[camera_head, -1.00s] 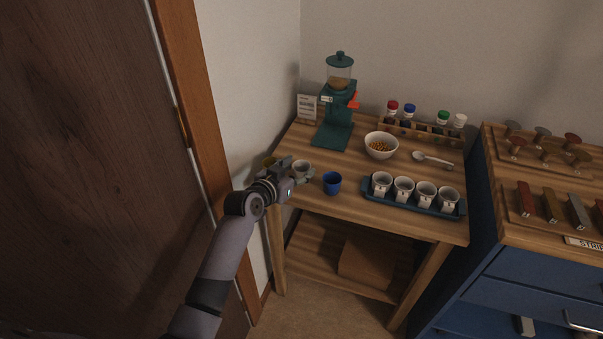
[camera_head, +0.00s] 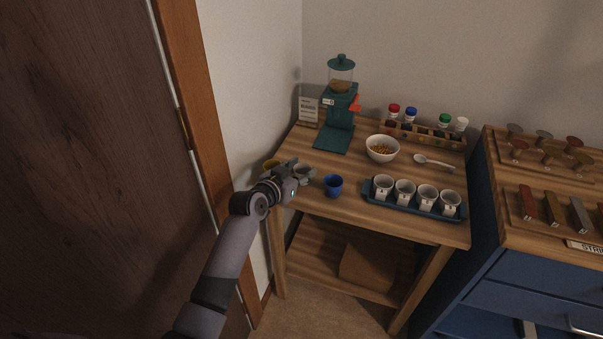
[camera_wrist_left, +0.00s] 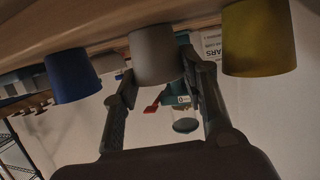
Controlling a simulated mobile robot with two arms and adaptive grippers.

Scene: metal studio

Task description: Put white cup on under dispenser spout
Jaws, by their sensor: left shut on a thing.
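The white cup (camera_head: 303,171) stands near the left front corner of the wooden table, between a yellow cup and a blue cup. My left gripper (camera_head: 300,178) is shut on the white cup, with one finger on each side. In the left wrist view, which is upside down, the white cup (camera_wrist_left: 154,55) sits between the fingers of my left gripper (camera_wrist_left: 157,80) and looks at table level. The green dispenser (camera_head: 338,108) with a red lever stands at the back left of the table. Its spout is too small to make out. My right gripper is out of view.
The yellow cup (camera_head: 270,165) is close on the left, the blue cup (camera_head: 333,186) close on the right. A bowl (camera_head: 382,149), a spoon (camera_head: 434,162) and a tray (camera_head: 415,206) of several cups lie further right. The tabletop between the white cup and the dispenser looks clear.

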